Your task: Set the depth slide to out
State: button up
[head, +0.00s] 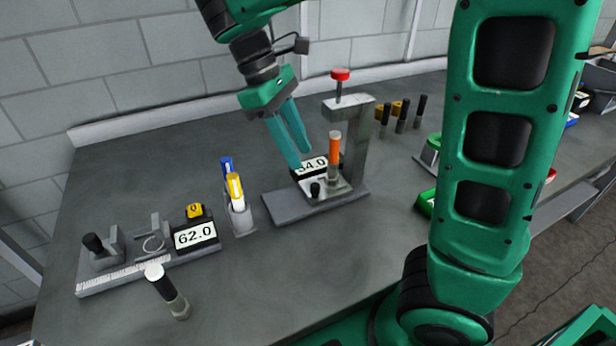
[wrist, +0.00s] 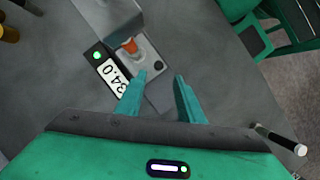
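The grey press stand (head: 360,195) has a red-topped plunger, an upright column and a display reading 34.0 (wrist: 112,76). An orange-topped piece (head: 334,152) stands upright on that plate. My gripper (head: 301,159) is open and empty above the stand. I cannot tell the height gap.
A gauge with a ruled base (head: 125,278) and a 62.0 display (head: 195,235) is at left. A holder (head: 240,217) with blue and yellow pens stands between. Several black-topped pieces (head: 402,115) stand behind right. The front middle is clear.

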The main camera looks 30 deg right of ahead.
aim_at(314, 185)
jog(key=x, duration=0.8)
jog(key=shift+d+f, duration=0.1)
jog(key=shift+f, duration=0.1)
